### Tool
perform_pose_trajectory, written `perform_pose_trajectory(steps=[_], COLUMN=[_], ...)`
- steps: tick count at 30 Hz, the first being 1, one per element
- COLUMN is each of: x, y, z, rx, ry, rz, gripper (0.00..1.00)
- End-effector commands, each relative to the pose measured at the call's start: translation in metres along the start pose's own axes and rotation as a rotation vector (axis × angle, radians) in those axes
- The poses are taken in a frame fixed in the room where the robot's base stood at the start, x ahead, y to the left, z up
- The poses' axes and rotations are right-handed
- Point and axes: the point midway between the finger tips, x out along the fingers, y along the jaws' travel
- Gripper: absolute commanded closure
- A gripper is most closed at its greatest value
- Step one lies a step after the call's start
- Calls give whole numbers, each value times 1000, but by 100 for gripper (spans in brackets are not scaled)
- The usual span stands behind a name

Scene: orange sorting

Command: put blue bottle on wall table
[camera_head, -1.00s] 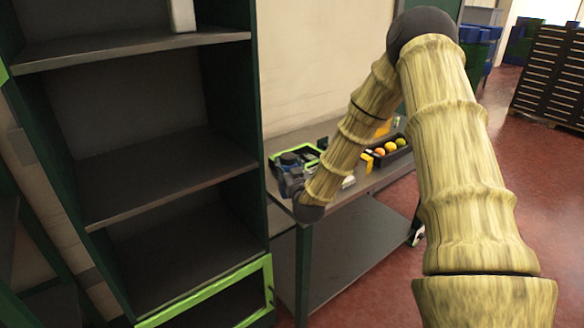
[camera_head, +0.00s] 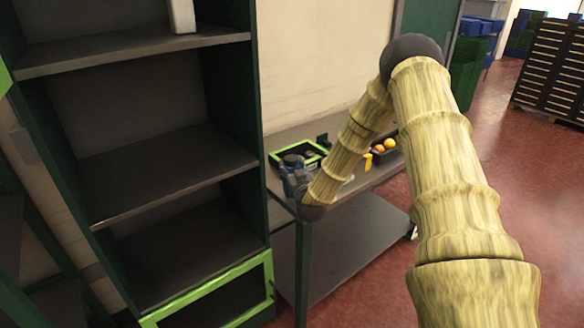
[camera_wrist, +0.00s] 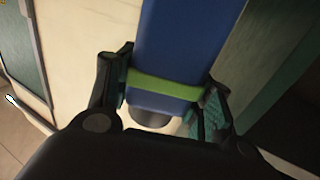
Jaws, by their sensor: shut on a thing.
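A blue bottle (camera_wrist: 180,45) with a green band and a dark cap fills the middle of the wrist view. My gripper (camera_wrist: 165,92) is shut on it, one finger on each side near the green band. In the head view my gripper (camera_head: 292,172) is small and dark, over the left end of the grey wall table (camera_head: 345,198). The bottle is hard to make out there. Whether it touches the table cannot be told.
A green-edged tray (camera_head: 318,150) and a dark box with oranges (camera_head: 385,147) are on the table. A dark shelf unit (camera_head: 165,170) stands close on the left, with a white object (camera_head: 182,15) on its upper shelf. Red floor (camera_head: 480,165) is open on the right.

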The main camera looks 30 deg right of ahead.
Motion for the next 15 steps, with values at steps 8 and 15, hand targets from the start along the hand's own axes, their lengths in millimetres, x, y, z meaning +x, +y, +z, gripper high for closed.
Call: perform_pose_trajectory(steps=[8, 15], x=[0, 0], y=[0, 0], z=[2, 2], rx=[0, 0], ry=[1, 0], rz=[0, 0], gripper=[82, 27])
